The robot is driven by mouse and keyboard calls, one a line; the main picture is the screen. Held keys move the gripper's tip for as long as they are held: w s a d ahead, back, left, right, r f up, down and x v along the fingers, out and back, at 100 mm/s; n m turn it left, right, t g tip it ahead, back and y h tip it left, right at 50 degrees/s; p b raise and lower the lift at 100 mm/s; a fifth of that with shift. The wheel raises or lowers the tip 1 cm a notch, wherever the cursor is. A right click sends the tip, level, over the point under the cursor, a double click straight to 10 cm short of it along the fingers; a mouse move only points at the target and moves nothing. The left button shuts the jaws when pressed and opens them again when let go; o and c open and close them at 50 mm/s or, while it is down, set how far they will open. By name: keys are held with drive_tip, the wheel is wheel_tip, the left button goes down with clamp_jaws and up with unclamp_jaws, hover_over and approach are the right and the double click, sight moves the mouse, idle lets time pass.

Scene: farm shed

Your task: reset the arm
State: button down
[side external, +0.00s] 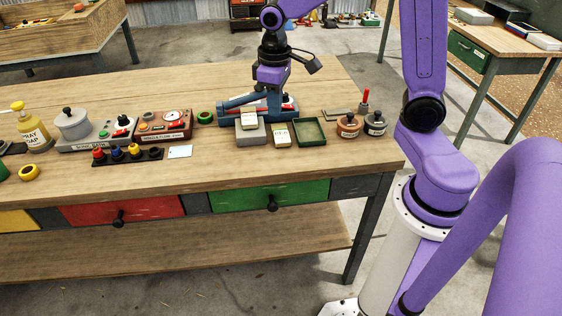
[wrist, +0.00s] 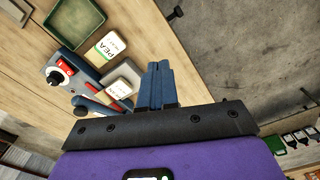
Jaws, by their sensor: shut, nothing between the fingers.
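My gripper (wrist: 160,68) has blue fingers, which are pressed together with nothing between them in the wrist view. In the side view my purple wrist is above the back of the workbench (side external: 330,84), over the blue-framed device (side external: 231,118). There the fingers are hard to tell from the blue parts of the device. In the wrist view the device, with its red switch and black knob, lies left of the fingers. I cannot tell how large the gap is between my gripper and the device.
A white packet (side external: 249,121) sits on a grey block; another packet (side external: 282,135), a green tray (side external: 312,133) and two lidded pots (side external: 349,126) (side external: 375,123) are nearby. Left are a red-fronted device (side external: 165,126), a grey device with a pot (side external: 75,125) and a yellow bottle (side external: 33,130).

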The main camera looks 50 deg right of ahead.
drive_tip(key=s+a+n, duration=0.2)
drive_tip(key=s+n, duration=0.2)
drive_tip(key=s, duration=0.7)
drive_tip(key=s+a+n, duration=0.2)
drive_tip(key=s+n, duration=0.2)
drive_tip(key=s, duration=0.7)
drive_tip(key=shift+s+a+r, duration=0.2)
drive_tip(key=shift+s+r, duration=0.2)
